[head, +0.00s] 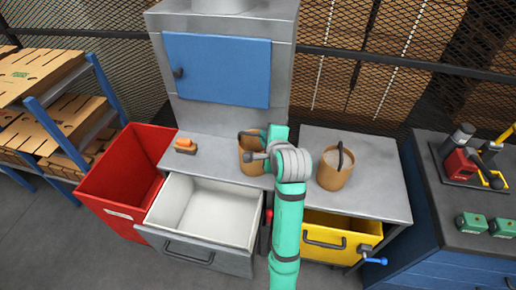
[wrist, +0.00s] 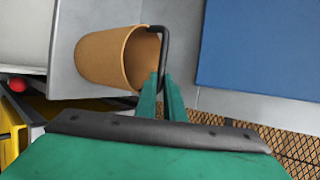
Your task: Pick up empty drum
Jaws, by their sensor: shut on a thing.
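A tan drum (head: 249,163) with a dark bail handle is on or just above the left steel counter, partly behind my arm. In the wrist view the same drum (wrist: 103,57) lies sideways in the picture, its mouth toward my gripper; the part of its inside that shows looks empty. My gripper (wrist: 165,88) is shut on the drum's black handle at the rim side. In the head view my gripper (head: 268,138) is mostly hidden by my wrist. A second tan drum (head: 335,172) with a raised dark handle stands on the right counter, apart from my gripper.
A blue cabinet door (head: 217,70) stands behind the counter. Below it, a pale drawer (head: 195,250) is open, with a red bin (head: 112,190) at left and a yellow drawer (head: 330,230) at right. An orange-topped block (head: 185,145) sits on the counter's left.

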